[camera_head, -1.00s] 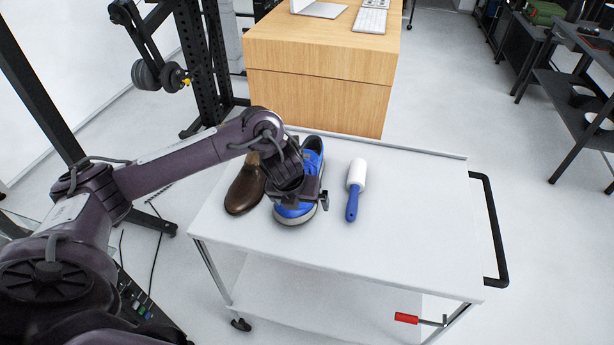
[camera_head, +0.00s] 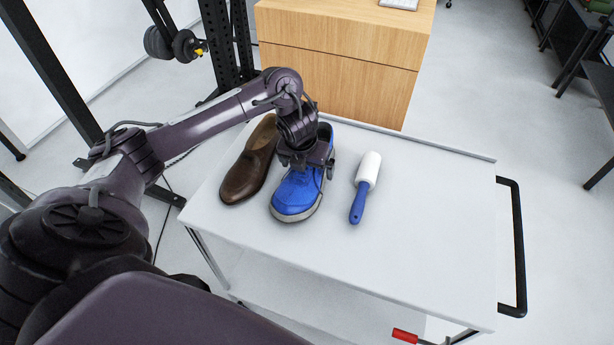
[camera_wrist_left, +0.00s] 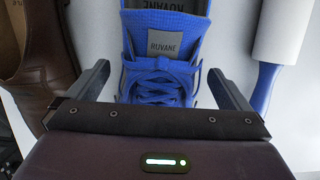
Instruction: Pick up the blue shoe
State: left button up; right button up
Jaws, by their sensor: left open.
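The blue shoe (camera_head: 297,193) stands upright on the white cart, its toe toward the front of the head view. Its laces and tongue (camera_wrist_left: 162,75) fill the middle of the left wrist view. My left gripper (camera_head: 306,168) is over the shoe's upper part and hides some of it. In the left wrist view its fingers (camera_wrist_left: 160,80) are open, one on each side of the laces. I cannot tell whether they touch the shoe. My right gripper is not in view.
A brown shoe (camera_head: 247,172) stands close to the left of the blue shoe. A lint roller (camera_head: 364,186) with a blue handle lies to the right. The cart top (camera_head: 430,220) is clear farther right. A wooden cabinet (camera_head: 340,75) stands behind the cart.

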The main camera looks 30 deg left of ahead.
pick_arm(q)
jog(key=shift+x, duration=0.75)
jog(key=shift+w+f, duration=0.15)
jog(key=shift+f, duration=0.35)
jog(key=c, duration=0.9)
jog(key=shift+c, duration=0.3)
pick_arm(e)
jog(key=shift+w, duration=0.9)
pick_arm(q)
jog(key=shift+w+r, duration=0.1)
jog(key=shift+r, duration=0.1)
